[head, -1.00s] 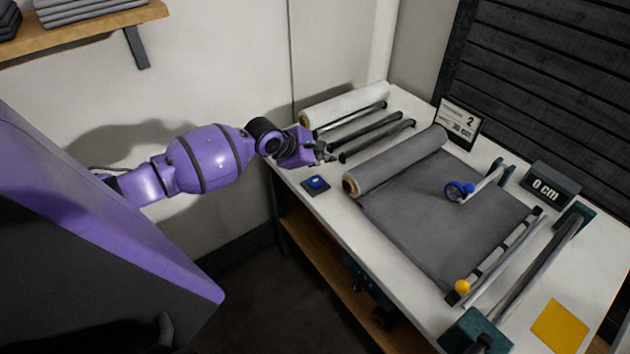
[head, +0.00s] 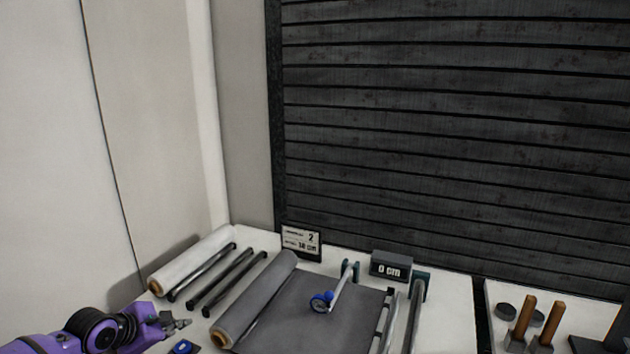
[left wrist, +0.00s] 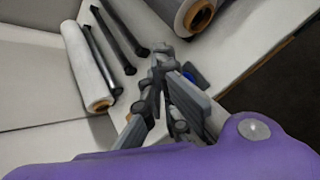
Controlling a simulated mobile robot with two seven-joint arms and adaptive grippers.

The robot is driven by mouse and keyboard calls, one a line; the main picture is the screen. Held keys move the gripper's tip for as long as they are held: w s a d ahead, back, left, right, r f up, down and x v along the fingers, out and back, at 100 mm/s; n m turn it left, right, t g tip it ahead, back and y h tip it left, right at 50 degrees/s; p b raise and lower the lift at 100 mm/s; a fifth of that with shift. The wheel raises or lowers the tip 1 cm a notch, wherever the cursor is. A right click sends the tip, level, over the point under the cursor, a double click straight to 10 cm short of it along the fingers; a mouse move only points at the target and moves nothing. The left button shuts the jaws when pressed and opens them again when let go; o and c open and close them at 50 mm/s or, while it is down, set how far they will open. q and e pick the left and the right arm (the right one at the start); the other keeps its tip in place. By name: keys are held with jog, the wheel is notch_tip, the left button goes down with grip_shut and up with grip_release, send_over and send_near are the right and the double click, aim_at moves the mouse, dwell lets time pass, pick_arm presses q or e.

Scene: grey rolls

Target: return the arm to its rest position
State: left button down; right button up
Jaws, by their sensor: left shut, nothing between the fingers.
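My left gripper (head: 181,325) is at the lower left of the head view, over the left end of the white table. It is shut and empty. It sits in front of the black rods and left of the grey roll (head: 254,297). In the left wrist view its dark fingers (left wrist: 160,62) are together, beside a blue button (left wrist: 194,76) that lies on the table beyond them. The purple left forearm comes in from the lower left corner, partly cut off by the frame. My right gripper is in neither view.
A white roll (head: 192,262) and black rods (head: 222,283) lie at the back left. Grey sheet, a blue-wheeled arm (head: 322,301), a card (head: 301,242) and a "0 cm" display (head: 391,266) are to the right. Wooden-handled tools (head: 553,322) stand on a separate surface at far right.

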pick_arm(q)
jog(key=s+d+f+m+t, duration=0.1)
jog(key=s+d+f+m, duration=0.4)
jog(key=m, duration=0.6)
jog(key=s+d+f+m+t, duration=0.1)
jog(key=s+d+f+m, duration=0.4)
jog(key=m, duration=0.6)
jog(key=s+d+f, duration=0.2)
jog(key=s+f, duration=0.1)
jog(key=s, duration=0.5)
jog(key=s+d+f+m+g+y, duration=0.1)
jog(key=s+f, duration=0.3)
jog(key=s, duration=0.5)
jog(key=s+d+f+m+y, duration=0.1)
jog(key=s+d+f, duration=0.2)
jog(key=s, duration=0.6)
jog(key=shift+d+f+g, duration=0.3)
jog(key=shift+f+g, duration=0.1)
jog(key=shift+f, duration=0.3)
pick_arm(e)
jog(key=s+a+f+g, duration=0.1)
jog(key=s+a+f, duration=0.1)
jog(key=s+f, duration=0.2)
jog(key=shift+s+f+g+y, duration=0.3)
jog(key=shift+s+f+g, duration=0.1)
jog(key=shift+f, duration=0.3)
